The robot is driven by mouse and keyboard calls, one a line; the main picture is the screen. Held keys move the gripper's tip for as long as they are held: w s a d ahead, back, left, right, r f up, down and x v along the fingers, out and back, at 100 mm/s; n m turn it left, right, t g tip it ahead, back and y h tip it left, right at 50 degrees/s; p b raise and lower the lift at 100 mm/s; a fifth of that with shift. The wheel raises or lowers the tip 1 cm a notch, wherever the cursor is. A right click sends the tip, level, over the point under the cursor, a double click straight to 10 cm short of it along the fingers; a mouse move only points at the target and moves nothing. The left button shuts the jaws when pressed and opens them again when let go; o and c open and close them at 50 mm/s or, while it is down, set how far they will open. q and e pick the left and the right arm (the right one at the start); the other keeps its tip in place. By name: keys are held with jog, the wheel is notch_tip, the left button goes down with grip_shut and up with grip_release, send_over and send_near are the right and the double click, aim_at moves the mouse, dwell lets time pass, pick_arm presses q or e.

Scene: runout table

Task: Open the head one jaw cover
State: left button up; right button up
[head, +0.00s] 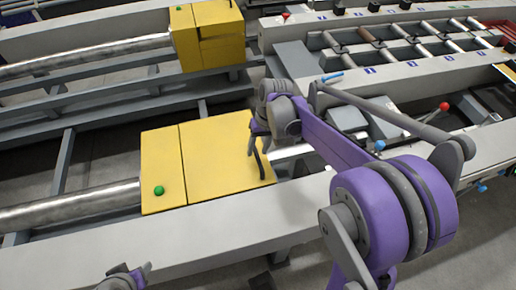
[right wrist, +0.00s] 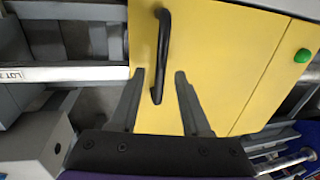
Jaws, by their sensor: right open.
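A yellow jaw cover (head: 222,158) with a green button (head: 159,190) lies closed on the near rail. It fills the middle of the right wrist view (right wrist: 215,60), with a black bar handle (right wrist: 163,40). My right gripper (head: 258,160) is at the right edge of this cover, fingers pointing down. In the right wrist view my right gripper (right wrist: 159,75) is open, and the handle's lower end appears between its fingers. I cannot tell whether they touch it. In the head view the gripper hides the handle. Part of my left gripper (head: 125,278) shows at the bottom edge.
A second yellow cover (head: 208,35) stands on the far line. A metal bar (head: 80,206) runs into the near cover from the left. A red-knobbed lever (head: 443,107) and a blue knob (head: 380,146) stand to the right, behind my right arm. The grey near rail (head: 200,238) is clear.

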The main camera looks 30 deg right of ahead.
jog(key=shift+f, duration=0.1)
grip_shut()
dwell(1.4)
